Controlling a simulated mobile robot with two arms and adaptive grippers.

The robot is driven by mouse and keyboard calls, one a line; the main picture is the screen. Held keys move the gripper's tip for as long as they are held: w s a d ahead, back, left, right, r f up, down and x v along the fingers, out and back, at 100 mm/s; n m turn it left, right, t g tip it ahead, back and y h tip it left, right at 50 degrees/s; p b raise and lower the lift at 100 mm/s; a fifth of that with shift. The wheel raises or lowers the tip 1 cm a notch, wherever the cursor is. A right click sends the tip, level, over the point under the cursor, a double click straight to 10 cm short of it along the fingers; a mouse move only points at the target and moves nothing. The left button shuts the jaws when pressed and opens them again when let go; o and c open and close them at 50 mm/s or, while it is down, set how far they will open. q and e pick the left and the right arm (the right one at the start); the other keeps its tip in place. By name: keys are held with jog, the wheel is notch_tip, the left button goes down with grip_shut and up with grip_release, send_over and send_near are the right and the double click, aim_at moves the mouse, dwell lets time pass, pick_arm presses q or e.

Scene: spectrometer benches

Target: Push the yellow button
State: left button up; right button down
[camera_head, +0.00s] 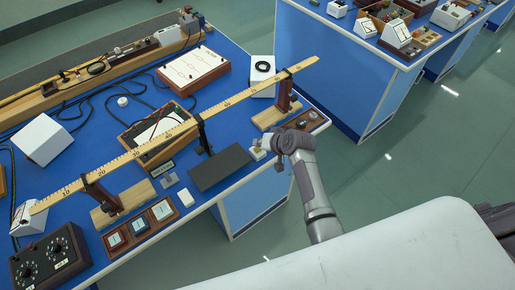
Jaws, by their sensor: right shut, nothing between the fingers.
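My right gripper (279,143) is shut and empty. It is above the front edge of the blue bench, with its arm coming up from the bottom of the picture. Just left of its fingertips is a small pale block with a yellowish top (257,152), which may be the yellow button. The gripper partly hides this area, and I cannot tell whether it touches the block. My left gripper is not in view.
A wooden base with small round knobs (307,121) is right of the gripper. A dark flat plate (220,168) lies left of it. A long yellow ruler (232,102) spans wooden stands above the blue bench (240,65). Floor (430,150) is clear to the right.

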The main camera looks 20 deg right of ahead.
aim_at(259, 150)
jog(key=shift+f, duration=0.1)
dwell(0.5)
jog(key=shift+f, duration=0.35)
jog(key=shift+f+b, duration=0.4)
jog(key=shift+f, duration=0.05)
dwell(0.6)
jog(key=shift+r, duration=0.1)
jog(key=shift+r+p, duration=0.8)
jog(key=shift+p, duration=0.2)
jog(key=shift+r, duration=0.1)
notch_tip(259, 150, up, 5)
jog(key=p, duration=0.5)
